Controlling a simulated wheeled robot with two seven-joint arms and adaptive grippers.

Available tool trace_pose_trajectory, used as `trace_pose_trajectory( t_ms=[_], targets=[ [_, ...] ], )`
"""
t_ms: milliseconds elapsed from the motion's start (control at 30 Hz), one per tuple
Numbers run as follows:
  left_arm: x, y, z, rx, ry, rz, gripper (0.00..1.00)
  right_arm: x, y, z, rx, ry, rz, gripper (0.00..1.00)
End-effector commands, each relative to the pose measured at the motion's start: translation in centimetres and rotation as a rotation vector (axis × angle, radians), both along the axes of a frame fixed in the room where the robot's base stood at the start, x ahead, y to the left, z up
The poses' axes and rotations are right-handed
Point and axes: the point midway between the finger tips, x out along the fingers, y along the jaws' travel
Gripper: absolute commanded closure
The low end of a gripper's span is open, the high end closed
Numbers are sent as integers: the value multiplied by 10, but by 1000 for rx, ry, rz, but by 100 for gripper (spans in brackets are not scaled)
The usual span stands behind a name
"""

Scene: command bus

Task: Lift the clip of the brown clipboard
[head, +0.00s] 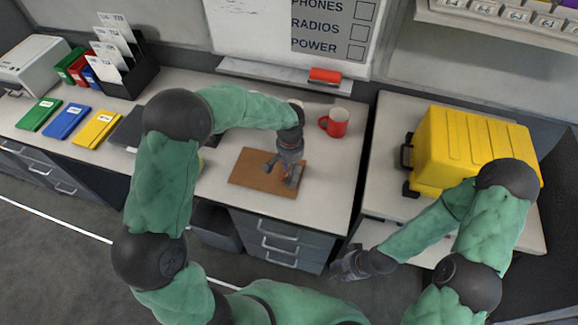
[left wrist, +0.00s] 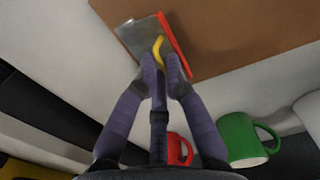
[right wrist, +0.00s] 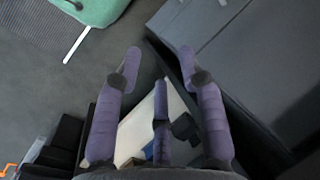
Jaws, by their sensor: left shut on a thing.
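The brown clipboard (head: 250,172) lies flat on the white desk; its board also shows in the left wrist view (left wrist: 245,30). Its clip, a grey metal plate (left wrist: 138,38) with a red edge and a yellow tab, sits at the board's edge. My left gripper (head: 291,178) is over the clipboard's right end. In the left wrist view its fingers (left wrist: 165,68) are closed together on the yellow tab. The clip is mostly hidden in the head view, and I cannot tell how far it is raised. My right gripper (head: 345,266) is open and empty in front of the desks, away from the clipboard.
A red mug (head: 337,122) stands behind the clipboard. A green mug (left wrist: 243,138) shows in the left wrist view. Yellow, blue and green folders (head: 68,121) lie at the left. A yellow case (head: 470,145) stands on the right desk. The desk front right of the clipboard is clear.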

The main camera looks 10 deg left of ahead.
Motion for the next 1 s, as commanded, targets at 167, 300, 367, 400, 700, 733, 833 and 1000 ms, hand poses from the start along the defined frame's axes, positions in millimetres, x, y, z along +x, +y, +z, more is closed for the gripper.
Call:
trace_pose_trajectory(
  t_ms=[167,300,367,400,700,733,833,1000],
  targets=[
    [0,-4,3,0,-2,-1,99,0,0,2,0,0,0,60],
    [0,-6,4,0,-2,-1,99,0,0,2,0,0,0,60],
    [0,-6,4,0,-2,-1,99,0,0,2,0,0,0,60],
    [0,-7,4,0,-2,-1,99,0,0,2,0,0,0,60],
    [0,-13,5,-1,-2,-1,99,0,0,4,0,0,0,60],
    [0,-13,6,-1,-2,-1,99,0,0,4,0,0,0,60],
    [0,-14,6,-1,-2,0,99,0,0,4,0,0,0,60],
    [0,-16,6,0,-2,0,99,0,0,4,0,0,0,60]
  ],
)
